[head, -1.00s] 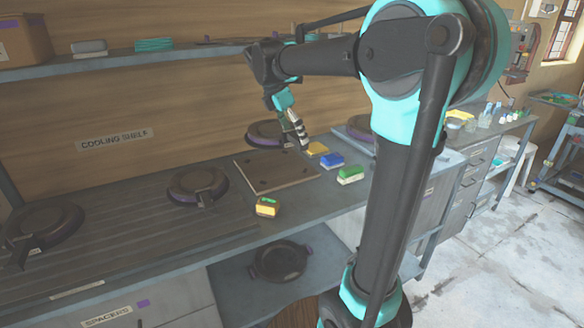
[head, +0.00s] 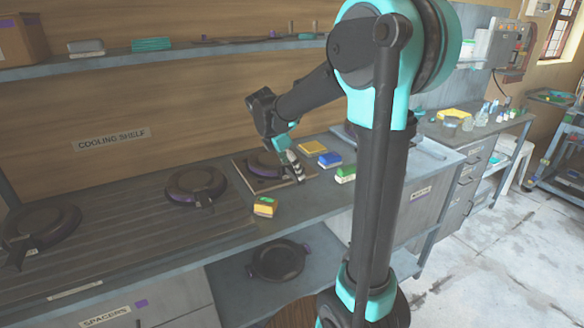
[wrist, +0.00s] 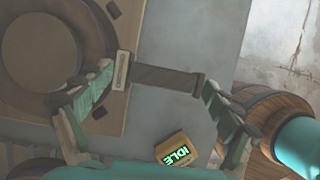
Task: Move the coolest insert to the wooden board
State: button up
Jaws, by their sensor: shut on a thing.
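My gripper (head: 290,162) is low over the front right of the wooden board (head: 240,174). It is shut on the handle of a dark round insert (head: 262,165). In the wrist view the insert (wrist: 45,50) is at upper left over the board (wrist: 128,15), its flat handle (wrist: 170,80) running between my fingers (wrist: 157,80). I cannot tell whether it touches the board. Other dark inserts sit on the ridged cooling shelf, one in its middle (head: 195,185) and one at far left (head: 42,228). Another pan-like one (head: 278,261) is on the lower shelf. No temperatures are readable.
A yellow block with a green display (head: 265,207), reading IDLE in the wrist view (wrist: 177,152), stands in front of the board. Yellow (head: 312,147), blue (head: 330,159) and green (head: 346,174) blocks stand right of it. A shelf (head: 200,50) runs above.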

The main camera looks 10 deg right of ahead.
jog(key=o, duration=1.6)
jog(key=v, duration=1.2)
jog(key=shift+r, duration=0.1)
